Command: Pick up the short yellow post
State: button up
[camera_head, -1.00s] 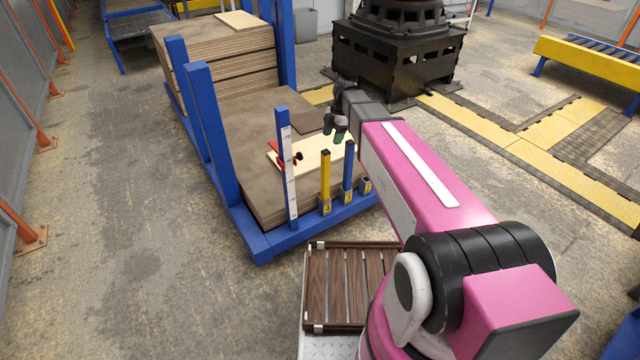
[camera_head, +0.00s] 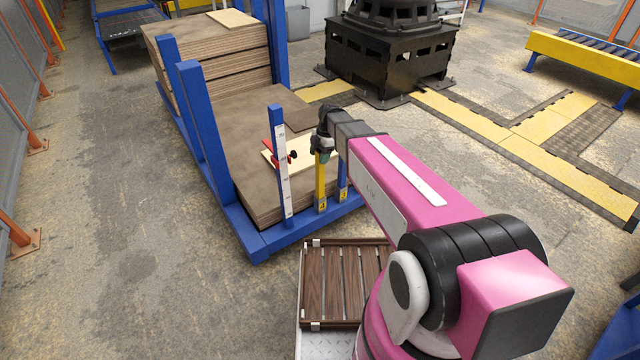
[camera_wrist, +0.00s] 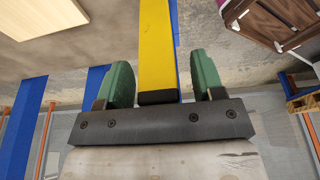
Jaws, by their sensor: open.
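The short yellow post (camera_head: 321,186) stands upright at the front edge of the blue rack (camera_head: 262,244), in a socket with a small label. In the wrist view the yellow post (camera_wrist: 157,45) runs up the picture, its dark end between the two green fingers. My gripper (camera_head: 323,148) is at the top of the post and hides its upper end in the head view. In the wrist view my gripper (camera_wrist: 160,82) is open, with a finger on each side of the post and gaps visible on both sides.
Stacked brown boards (camera_head: 225,150) lie behind.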

jog(key=shift+f, duration=0.4)
grip_shut()
jog(key=shift+r, duration=0.15)
notch_tip(320, 180, up, 18)
dwell(0.7)
dwell(0.3)
